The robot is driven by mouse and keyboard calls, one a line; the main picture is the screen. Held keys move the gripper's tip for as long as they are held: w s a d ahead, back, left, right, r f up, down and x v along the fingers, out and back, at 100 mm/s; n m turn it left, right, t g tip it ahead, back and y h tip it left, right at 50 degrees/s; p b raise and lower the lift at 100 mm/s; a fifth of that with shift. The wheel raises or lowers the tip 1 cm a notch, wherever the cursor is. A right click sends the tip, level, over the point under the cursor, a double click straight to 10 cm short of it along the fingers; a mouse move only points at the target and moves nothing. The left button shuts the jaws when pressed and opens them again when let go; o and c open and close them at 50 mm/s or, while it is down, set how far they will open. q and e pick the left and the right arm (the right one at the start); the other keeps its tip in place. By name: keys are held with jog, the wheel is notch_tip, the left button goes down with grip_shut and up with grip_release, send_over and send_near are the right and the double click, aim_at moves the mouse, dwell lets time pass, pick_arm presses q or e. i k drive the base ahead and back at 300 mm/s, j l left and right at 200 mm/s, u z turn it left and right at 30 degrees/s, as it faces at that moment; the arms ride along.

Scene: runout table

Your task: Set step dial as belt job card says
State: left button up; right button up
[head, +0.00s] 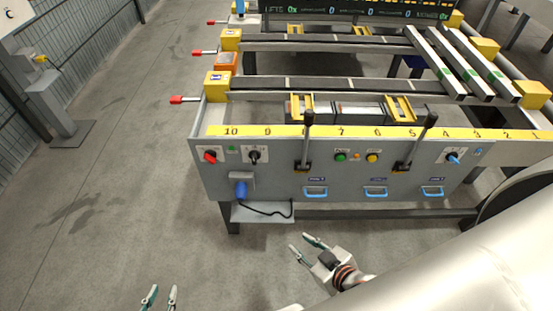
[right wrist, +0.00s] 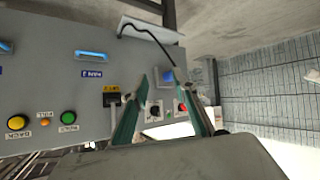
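The grey control panel (head: 270,185) has a black pointer dial (head: 255,156) at left and a blue pointer dial (head: 453,158) at right. I cannot read their labels, so I cannot tell which is the step dial. No belt job card is readable. My right gripper (head: 308,243) is open and empty, in front of and below the panel. In the right wrist view, its green fingers (right wrist: 163,74) stand apart, with the black dial (right wrist: 155,106) seen between them; they do not clearly touch it. My left gripper (head: 161,291) is open and empty at the bottom edge.
A red knob (head: 210,156), green button (head: 340,156), yellow button (head: 372,157) and two black levers (head: 306,140) (head: 424,130) share the panel. Open floor (head: 120,190) lies left.

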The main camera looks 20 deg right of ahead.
aim_at(253, 154)
jog(key=l, duration=0.85)
jog(key=k+l, duration=0.15)
jog(key=l, duration=0.65)
